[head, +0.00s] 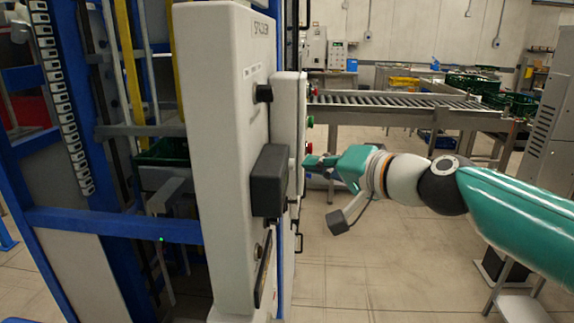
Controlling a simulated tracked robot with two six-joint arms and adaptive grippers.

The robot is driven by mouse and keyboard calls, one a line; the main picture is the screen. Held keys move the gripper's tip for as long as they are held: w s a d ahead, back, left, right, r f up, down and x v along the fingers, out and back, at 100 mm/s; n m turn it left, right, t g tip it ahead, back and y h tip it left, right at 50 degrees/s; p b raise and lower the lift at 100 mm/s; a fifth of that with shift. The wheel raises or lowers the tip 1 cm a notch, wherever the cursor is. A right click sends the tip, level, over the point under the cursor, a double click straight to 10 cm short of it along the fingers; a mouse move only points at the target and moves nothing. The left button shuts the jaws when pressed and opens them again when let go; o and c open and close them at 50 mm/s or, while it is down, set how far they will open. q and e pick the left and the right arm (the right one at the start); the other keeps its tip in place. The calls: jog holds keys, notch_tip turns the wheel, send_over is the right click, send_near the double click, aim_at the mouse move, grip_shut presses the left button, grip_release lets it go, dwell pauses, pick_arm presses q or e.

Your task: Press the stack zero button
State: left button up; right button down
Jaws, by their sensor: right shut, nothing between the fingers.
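The light grey control panel (222,140) labelled along its edge stands upright left of centre, seen nearly edge-on. A second grey control box (289,120) stands just behind it, with a green button (310,122) and a red button (310,149) on its right-facing side. I cannot tell which button is stack zero; no button label is readable. My right gripper (314,161) comes in from the right, shut and empty, with its fingertips close to the second box, just below the red button. I cannot tell if they touch it. My left gripper is not in view.
A dark grey block (270,180) and a black knob (263,93) stick out from the near panel. A blue frame (120,225) fills the left. A roller conveyor (400,100) with green crates (473,83) runs behind.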

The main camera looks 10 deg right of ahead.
jog(key=shift+s+a, duration=0.15)
jog(key=shift+a, duration=0.25)
jog(key=shift+a+p, duration=0.35)
jog(key=shift+a, duration=0.1)
dwell(0.9)
jog(key=shift+d, duration=0.1)
jog(key=shift+d+b, duration=0.5)
jog(key=shift+d, duration=0.25)
jog(key=shift+s, duration=0.1)
